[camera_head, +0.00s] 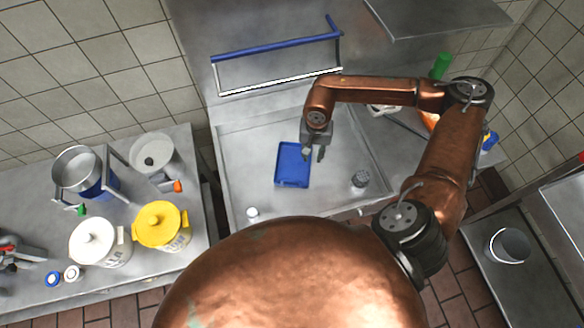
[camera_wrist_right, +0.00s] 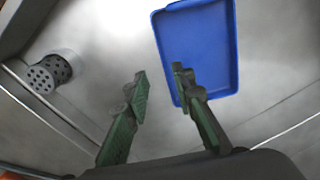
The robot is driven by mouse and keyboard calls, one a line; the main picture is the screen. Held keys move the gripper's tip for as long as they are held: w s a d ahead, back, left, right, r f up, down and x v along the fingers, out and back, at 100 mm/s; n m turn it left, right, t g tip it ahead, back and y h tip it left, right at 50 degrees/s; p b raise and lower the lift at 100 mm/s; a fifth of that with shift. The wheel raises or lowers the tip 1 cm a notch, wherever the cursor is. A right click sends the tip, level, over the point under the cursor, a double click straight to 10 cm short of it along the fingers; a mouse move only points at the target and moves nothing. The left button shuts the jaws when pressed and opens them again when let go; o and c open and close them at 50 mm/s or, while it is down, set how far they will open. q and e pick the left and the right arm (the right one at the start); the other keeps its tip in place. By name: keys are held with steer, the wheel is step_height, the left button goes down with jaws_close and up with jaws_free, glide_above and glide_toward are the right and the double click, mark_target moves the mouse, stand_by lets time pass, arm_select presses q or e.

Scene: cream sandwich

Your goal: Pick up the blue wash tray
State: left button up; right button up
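The blue wash tray (camera_head: 293,166) is a shallow rectangular tray lying flat in the metal sink basin in the head view. It shows large at the upper right of the right wrist view (camera_wrist_right: 207,45). My right gripper (camera_head: 314,157) is open over the tray's right edge. In the right wrist view its fingers (camera_wrist_right: 160,85) are apart, one overlapping the tray's near left edge and the other over bare metal. Nothing is between them, and I cannot tell whether a finger touches the tray. My left gripper is not in view.
A perforated metal cylinder (camera_head: 360,179) stands in the basin to the right of the tray. A small white item (camera_head: 252,213) sits near the basin's front edge. Pots and a yellow-lidded container (camera_head: 160,225) crowd the left counter. A blue-barred rack (camera_head: 276,48) is behind.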

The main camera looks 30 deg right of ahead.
step_height(320, 180, down, 8)
steer(key=shift+w+a+f, duration=0.1)
steer(key=shift+f, duration=0.1)
stand_by(0.3)
steer(key=shift+c, duration=0.3)
jaws_close()
